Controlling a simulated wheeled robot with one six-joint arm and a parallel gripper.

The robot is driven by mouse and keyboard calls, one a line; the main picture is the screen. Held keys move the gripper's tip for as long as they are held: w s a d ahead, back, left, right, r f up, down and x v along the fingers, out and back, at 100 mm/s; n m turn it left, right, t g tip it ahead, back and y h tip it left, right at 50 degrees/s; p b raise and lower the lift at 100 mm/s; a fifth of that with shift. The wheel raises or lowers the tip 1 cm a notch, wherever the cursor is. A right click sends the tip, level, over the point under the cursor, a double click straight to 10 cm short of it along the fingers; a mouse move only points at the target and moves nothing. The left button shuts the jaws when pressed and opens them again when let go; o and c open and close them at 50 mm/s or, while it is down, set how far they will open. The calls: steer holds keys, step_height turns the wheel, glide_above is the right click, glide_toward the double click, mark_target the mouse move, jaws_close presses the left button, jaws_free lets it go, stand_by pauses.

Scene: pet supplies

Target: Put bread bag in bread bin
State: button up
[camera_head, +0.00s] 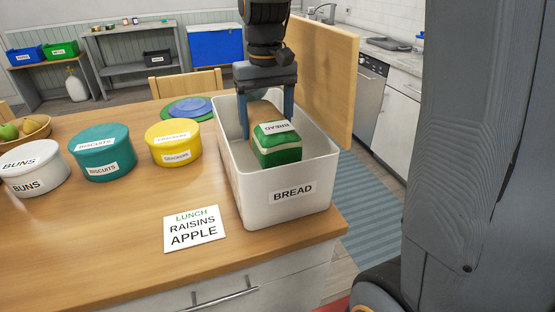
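The bread bag (277,146), brown with a green and white end and a BREAD label, is inside the white bread bin (258,187). The bin stands on the front right of the wooden counter, open at the top, with BREAD on its front. My gripper (267,112) reaches down into the bin from above, with one blue finger on each side of the bag. The fingers appear close to the bag's sides, but whether they press on it is not clear. The bag's underside is hidden, so I cannot tell if it touches the bin floor.
A yellow crackers tin (174,143), a teal biscuits tin (103,152) and a white buns tin (33,170) stand left of the bin. A lunch card (194,229) lies in front. Stacked lids (188,109) and a fruit bowl (22,129) are farther back. A wooden panel (322,75) rises behind.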

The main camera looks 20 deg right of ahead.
mark_target(282, 120)
step_height(282, 120, down, 10)
steer(key=shift+r+p, duration=0.15)
steer(key=shift+p, duration=0.65)
steer(key=d, duration=0.1)
steer(key=d+p, duration=0.2)
steer(key=d, duration=0.1)
steer(key=shift+s+f, duration=0.1)
steer(key=shift+f, duration=0.5)
steer(key=shift+f, duration=0.15)
steer(key=o, duration=1.2)
step_height(282, 120, up, 11)
steer(key=shift+r+b, duration=0.1)
steer(key=shift+b, duration=1.15)
steer(key=shift+r, duration=0.55)
